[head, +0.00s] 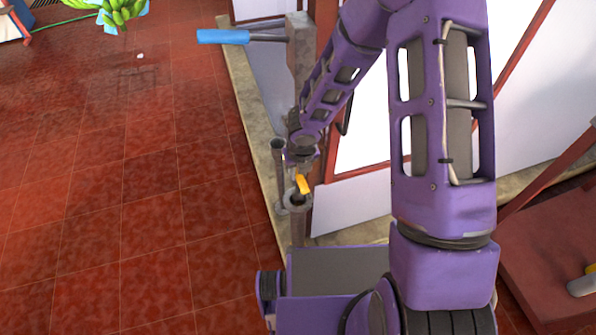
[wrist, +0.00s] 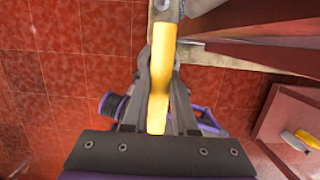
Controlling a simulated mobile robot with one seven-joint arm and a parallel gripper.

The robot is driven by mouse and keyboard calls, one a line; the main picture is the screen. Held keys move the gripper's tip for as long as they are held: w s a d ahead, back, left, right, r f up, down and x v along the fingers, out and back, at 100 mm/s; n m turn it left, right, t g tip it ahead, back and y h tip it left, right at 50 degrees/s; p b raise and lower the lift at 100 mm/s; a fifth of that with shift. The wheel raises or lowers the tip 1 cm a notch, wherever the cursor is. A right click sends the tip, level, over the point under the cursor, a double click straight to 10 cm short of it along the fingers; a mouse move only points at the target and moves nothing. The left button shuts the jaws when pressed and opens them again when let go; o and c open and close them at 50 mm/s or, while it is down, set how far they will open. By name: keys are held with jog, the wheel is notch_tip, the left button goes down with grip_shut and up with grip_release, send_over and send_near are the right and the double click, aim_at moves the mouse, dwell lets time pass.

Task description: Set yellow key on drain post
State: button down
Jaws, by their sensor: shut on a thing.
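The yellow key (head: 303,184) is a bar that shows small below my wrist in the head view. In the wrist view the key (wrist: 158,95) runs lengthwise between the two dark fingers of my gripper (wrist: 160,66), which is shut on it. A thin grey upright post (head: 279,165) with a cup-like top stands just left of my gripper. A grey ring-shaped part (head: 297,202) lies right below the key in the head view. I cannot tell which of these is the drain post, or whether the key touches the ring.
A blue-handled lever (head: 223,37) sticks out left from a grey column (head: 299,55). White panels with red frames (head: 370,150) stand close on the right. A red platform (head: 545,250) with a yellow-and-grey item is at far right. Tiled floor (head: 130,200) is open on the left.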

aim_at(298, 192)
jog(key=shift+f+b, duration=2.4)
jog(key=shift+f, duration=0.3)
dwell(1.1)
jog(key=shift+c, duration=1.2)
grip_release()
notch_tip(298, 192, up, 8)
jog(key=p, duration=0.8)
jog(key=shift+r+p, duration=0.25)
jog(key=shift+p, duration=0.05)
